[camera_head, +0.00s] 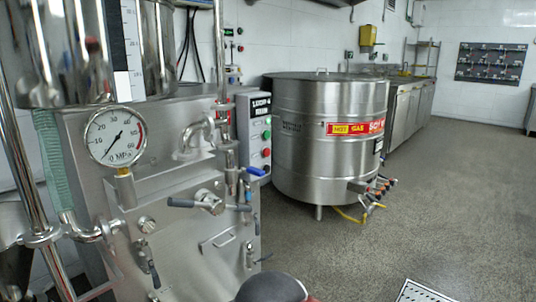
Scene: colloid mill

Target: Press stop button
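A control box (253,138) with a light front panel stands on the right side of the steel colloid mill (170,190), left of the large round tank. A dark display with white characters (260,105) is at its top. Below it is a column of small round buttons, including a green button (267,134) and a red button (266,152) lower down. Their labels are too small to read, so I cannot tell which one is marked stop. My gripper's fingers do not show in this view, and nothing is seen touching the panel.
A pressure gauge (115,136), a bent pipe (196,136) and valve handles (205,202) stick out from the mill's front. A blue-handled lever (255,171) sits just below the panel. The round steel tank (325,150) stands close on the right. Grey floor (420,220) is open at right.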

